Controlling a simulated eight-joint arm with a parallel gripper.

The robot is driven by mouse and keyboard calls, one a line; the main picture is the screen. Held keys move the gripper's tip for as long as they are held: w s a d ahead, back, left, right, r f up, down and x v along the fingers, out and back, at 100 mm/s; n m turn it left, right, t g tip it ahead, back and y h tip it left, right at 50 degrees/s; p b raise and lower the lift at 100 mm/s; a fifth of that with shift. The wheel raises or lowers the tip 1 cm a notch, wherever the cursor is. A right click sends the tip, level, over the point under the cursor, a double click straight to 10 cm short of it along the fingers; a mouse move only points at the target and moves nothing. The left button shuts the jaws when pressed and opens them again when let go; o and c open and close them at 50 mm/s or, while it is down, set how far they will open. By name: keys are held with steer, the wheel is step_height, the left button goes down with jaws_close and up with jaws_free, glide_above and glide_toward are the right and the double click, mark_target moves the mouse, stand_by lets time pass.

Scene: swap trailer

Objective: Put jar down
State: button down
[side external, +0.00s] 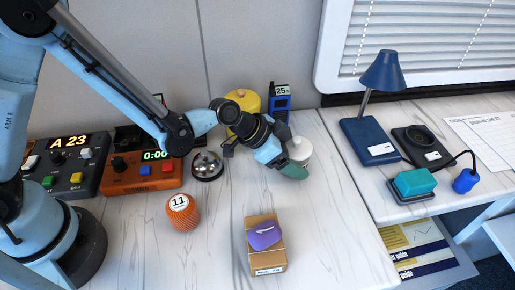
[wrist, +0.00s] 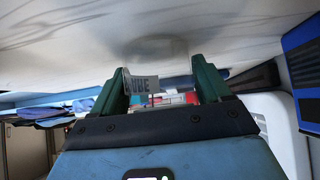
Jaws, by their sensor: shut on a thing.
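A white jar (side external: 300,149) shows just behind my gripper (side external: 291,171), near the back of the white table (side external: 340,225). My gripper has green fingers and is shut on the jar; the side view hides much of the grip. In the wrist view my gripper (wrist: 162,88) has its two fingers apart, with a pale lettered thing (wrist: 142,86) between them. The pale table surface (wrist: 250,35) fills the top of that view. Whether the jar's base touches the table cannot be told.
An orange ribbed container (side external: 182,213) and a cardboard box (side external: 266,262) with a purple thing (side external: 265,235) stand in front. A bell (side external: 207,166), an orange timer (side external: 140,174) and a yellow object (side external: 243,99) are left and behind. Bare table lies right of the box.

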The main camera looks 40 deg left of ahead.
jaws_free()
steer(key=shift+r, duration=0.15)
steer(key=v, duration=1.2)
steer(key=s+a+r+n+y, duration=0.2)
steer(key=s+a+n+y, duration=0.1)
steer(key=a, duration=0.5)
steer(key=s+a+r+n+t+y, duration=0.1)
steer(key=s+a+r+n+y, duration=0.1)
steer(key=s+a+n, duration=0.3)
steer(key=a+n+y, duration=0.1)
steer(key=a, duration=0.3)
steer(key=shift+s+r+n+y, duration=0.2)
steer(key=shift+r+n+y, duration=0.1)
